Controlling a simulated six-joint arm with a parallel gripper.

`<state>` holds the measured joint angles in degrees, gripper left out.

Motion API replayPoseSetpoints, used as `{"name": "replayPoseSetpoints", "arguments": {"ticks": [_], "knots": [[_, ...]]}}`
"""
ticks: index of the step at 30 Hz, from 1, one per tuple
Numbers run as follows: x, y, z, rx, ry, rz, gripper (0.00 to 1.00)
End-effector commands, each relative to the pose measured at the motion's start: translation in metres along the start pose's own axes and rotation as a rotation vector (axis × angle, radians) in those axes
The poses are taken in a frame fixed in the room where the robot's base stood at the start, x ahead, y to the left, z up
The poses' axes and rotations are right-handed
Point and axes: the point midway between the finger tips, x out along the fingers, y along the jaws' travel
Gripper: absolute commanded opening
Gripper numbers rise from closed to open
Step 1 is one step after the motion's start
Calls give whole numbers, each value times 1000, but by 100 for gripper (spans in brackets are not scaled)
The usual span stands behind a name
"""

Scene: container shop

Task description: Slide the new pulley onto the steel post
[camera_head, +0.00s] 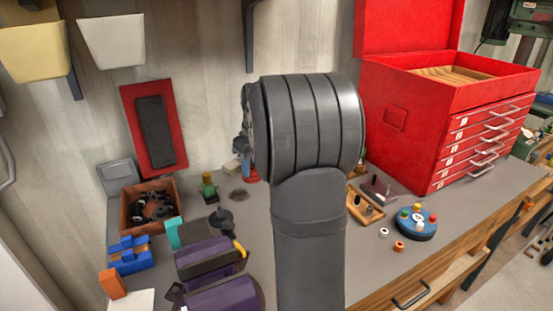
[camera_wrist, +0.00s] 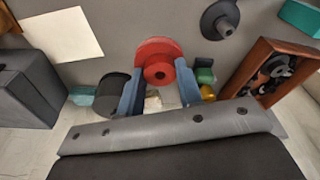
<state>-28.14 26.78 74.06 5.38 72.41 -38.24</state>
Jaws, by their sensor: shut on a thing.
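My gripper (camera_wrist: 160,82) has two blue fingers and is shut on a red pulley (camera_wrist: 158,52), a wide flange with a narrower hub, in the wrist view. In the head view my own arm hides most of the gripper, and a little of the red pulley (camera_head: 250,175) shows beside it. A dark round disc with a raised stub (camera_head: 222,218) stands on the bench, apart from the pulley; it also shows at the top of the wrist view (camera_wrist: 220,17). I cannot tell whether its stub is the steel post; no other post is clear.
A brown tray of dark parts (camera_head: 127,221) stands left, near a teal block (camera_head: 173,233) and a blue holder (camera_head: 130,265). A green-topped item (camera_head: 208,188) is close by. At right are a red tool chest (camera_head: 400,130), wooden peg block (camera_head: 361,211) and blue round stand (camera_head: 418,235).

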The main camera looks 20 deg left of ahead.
Motion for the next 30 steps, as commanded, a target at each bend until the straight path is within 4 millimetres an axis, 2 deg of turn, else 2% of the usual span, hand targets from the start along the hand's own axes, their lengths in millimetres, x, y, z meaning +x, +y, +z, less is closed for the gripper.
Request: {"name": "replayPoseSetpoints", "arguments": {"ticks": [1,3,6,10,13,17,30], "knots": [[1,-23,-7,-53,1,-7,3],[4,-48,-13,-116,2,-16,3],[6,-78,-18,-189,2,-28,3],[9,-102,-21,-248,2,-37,3],[10,-110,-22,-270,2,-40,3],[15,-111,-22,-274,2,-41,3],[49,-110,-16,-271,1,-41,3]]}}
